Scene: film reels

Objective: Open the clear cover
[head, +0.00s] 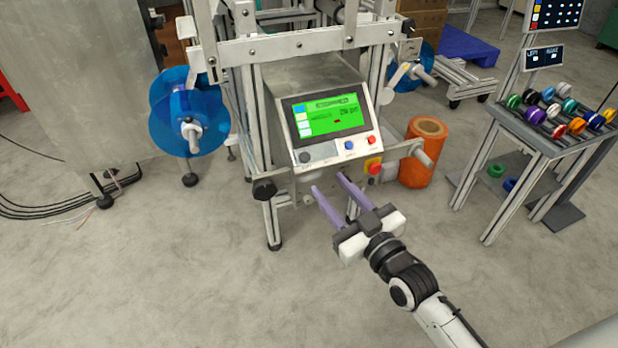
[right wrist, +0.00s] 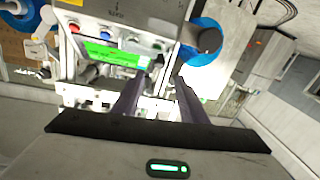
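The machine's control panel (head: 297,105) has a lit green screen (head: 330,115), with a blue button (head: 349,145) and a red button (head: 371,140) below it. A grey, see-through-looking patch (head: 319,153) at the panel's lower left may be the clear cover; I cannot tell for sure, nor whether it is closed. My right gripper (head: 328,182) is open and empty, its purple fingers pointing at the machine just below and in front of the panel. In the right wrist view the open fingers (right wrist: 158,88) stand apart near the panel's edge. My left gripper is not in view.
A blue reel (head: 188,112) is at left and an orange roll (head: 426,150) at right. A cart (head: 553,142) with colored spools stands farther right. The floor in front is clear.

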